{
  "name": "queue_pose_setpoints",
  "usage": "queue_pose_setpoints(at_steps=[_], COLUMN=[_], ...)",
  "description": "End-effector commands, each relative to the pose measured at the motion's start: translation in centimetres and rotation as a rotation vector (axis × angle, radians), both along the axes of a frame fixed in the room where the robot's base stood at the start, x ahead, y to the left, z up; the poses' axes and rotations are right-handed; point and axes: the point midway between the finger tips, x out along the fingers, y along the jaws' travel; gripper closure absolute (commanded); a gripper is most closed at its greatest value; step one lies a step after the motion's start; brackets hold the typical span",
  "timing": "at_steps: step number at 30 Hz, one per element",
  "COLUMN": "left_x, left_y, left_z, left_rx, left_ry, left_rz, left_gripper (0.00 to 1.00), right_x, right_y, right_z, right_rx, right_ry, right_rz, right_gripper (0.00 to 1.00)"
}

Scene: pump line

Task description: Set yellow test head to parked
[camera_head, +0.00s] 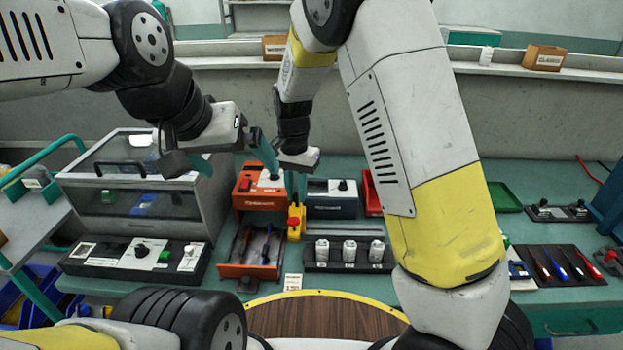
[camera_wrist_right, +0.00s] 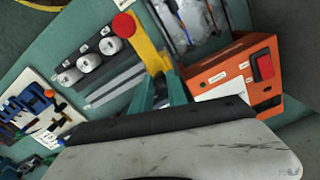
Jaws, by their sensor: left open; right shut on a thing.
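The yellow test head (camera_head: 294,224) is a yellow block with a red knob, standing between the orange tray and the rack of white bottles. In the right wrist view the yellow test head (camera_wrist_right: 148,48) shows as a yellow bar beside grey rails (camera_wrist_right: 116,85). My right gripper (camera_head: 296,188) comes down from above and is shut on its upper end; its teal fingers (camera_wrist_right: 160,90) also show in the right wrist view. My left gripper (camera_head: 262,148) is open and empty, above and left of the orange unit. Any marking for the parked position cannot be read.
An orange unit (camera_head: 245,198) with a red switch and a dark box (camera_head: 332,206) stand behind the test head. White bottles (camera_head: 349,251) stand in front right, an orange tray (camera_head: 232,270) front left. A lidded clear case (camera_head: 112,222) stands left. My right arm hides part of the bench.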

Motion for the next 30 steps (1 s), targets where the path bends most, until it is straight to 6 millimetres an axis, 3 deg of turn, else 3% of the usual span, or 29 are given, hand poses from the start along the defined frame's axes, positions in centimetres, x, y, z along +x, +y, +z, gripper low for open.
queue_pose_setpoints(at_steps=[7,8,11,22,30], left_x=[0.0,0.0,0.0,0.0,0.0], left_y=[0.0,0.0,0.0,0.0,0.0], left_z=[0.0,0.0,0.0,0.0,0.0], left_rx=[0.000,0.000,0.000,0.000,0.000], left_ry=[0.000,0.000,0.000,0.000,0.000], left_rz=[0.000,0.000,0.000,0.000,0.000], left_gripper=[0.00,0.00,0.00,0.00,0.00], right_x=[0.1,0.1,0.1,0.0,0.1], right_y=[0.6,0.6,0.6,0.4,0.5], right_z=[0.2,0.2,0.1,0.4,4.6], right_rx=[0.009,0.009,0.010,0.006,0.009], right_ry=[-0.007,-0.007,-0.006,-0.004,-0.007], right_rz=[0.003,0.003,0.004,0.003,0.004], right_gripper=[1.00,0.79,0.60,0.59,0.59])
